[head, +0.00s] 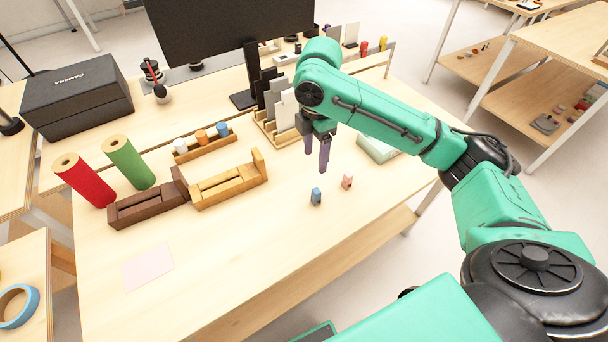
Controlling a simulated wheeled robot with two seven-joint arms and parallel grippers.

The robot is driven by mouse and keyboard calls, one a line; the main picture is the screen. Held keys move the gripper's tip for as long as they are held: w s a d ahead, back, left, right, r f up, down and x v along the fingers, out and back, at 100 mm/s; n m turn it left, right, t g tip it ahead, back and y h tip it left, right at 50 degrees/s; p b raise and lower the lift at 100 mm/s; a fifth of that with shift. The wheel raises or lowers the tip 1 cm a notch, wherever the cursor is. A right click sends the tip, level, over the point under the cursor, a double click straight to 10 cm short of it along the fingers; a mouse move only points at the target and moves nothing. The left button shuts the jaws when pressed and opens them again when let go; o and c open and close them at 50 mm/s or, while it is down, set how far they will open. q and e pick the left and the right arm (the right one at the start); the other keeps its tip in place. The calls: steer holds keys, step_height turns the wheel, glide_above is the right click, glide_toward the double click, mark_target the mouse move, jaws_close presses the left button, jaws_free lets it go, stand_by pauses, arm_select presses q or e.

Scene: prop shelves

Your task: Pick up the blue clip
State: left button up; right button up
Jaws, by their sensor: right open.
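The blue clip (316,196) stands on the light wooden table (265,245), right of the picture's middle. A pink clip (347,182) stands a little to its right and farther back. My right gripper (316,165) hangs above and just behind the blue clip in the picture. Its two dark fingers point down and are apart, with nothing between them. It does not touch the blue clip. My left gripper does not show.
Behind the gripper stand a wooden rack with grey and white cards (283,115) and a pale green box (377,148). Left are two wooden holders (228,187), a green roll (129,162) and a red roll (84,180). A pale pink sheet (148,267) lies front left. The table front is clear.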

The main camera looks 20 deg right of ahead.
glide_above(317, 191)
steer(key=f, duration=0.3)
steer(key=f+p, duration=0.1)
steer(key=f, duration=0.3)
steer(key=shift+s+a+f, duration=0.15)
steer(key=shift+a, duration=0.05)
steer(key=f, duration=0.3)
steer(key=f+p, duration=0.1)
steer(key=f, duration=0.1)
steer(key=shift+w+d+f, duration=0.2)
steer(key=shift+w+f, duration=0.05)
steer(key=shift+f, duration=0.1)
steer(key=shift+s+f, duration=0.1)
steer(key=shift+f, duration=0.3)
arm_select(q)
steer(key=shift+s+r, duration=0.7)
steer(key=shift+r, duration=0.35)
arm_select(e)
jaws_close()
